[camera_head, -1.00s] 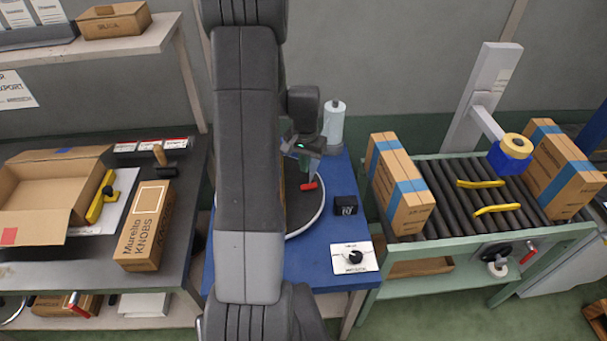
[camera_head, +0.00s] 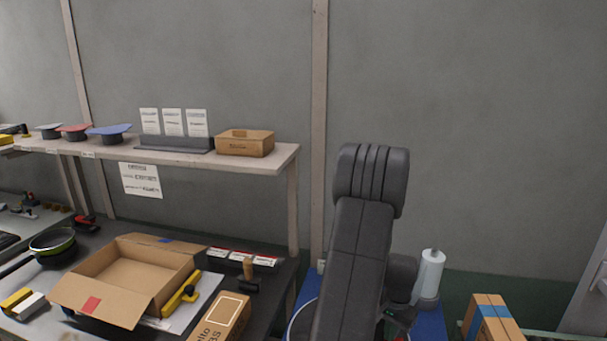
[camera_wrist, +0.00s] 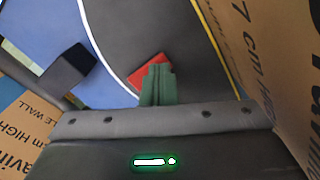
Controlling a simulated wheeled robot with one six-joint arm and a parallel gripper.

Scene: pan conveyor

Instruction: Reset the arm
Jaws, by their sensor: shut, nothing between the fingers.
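My gripper (camera_wrist: 158,80) shows in the wrist view as green fingers shut together with nothing between them. A small red piece (camera_wrist: 146,70) shows just beyond the fingertips; I cannot tell whether they touch it. Beneath is a dark round surface with a pale rim (camera_wrist: 118,62) on a blue table (camera_wrist: 112,90). In the head view my dark arm stands right of the middle, folded at its top joint. The gripper end there is mostly cut off by the bottom edge.
Cardboard surfaces with print (camera_wrist: 20,128) flank the wrist view. A black block (camera_wrist: 70,65) sits on the blue. In the head view, an open carton (camera_head: 110,300) lies on the left bench, a paper roll (camera_head: 430,275) stands right of my arm, and a taped box (camera_head: 490,318) is farther right.

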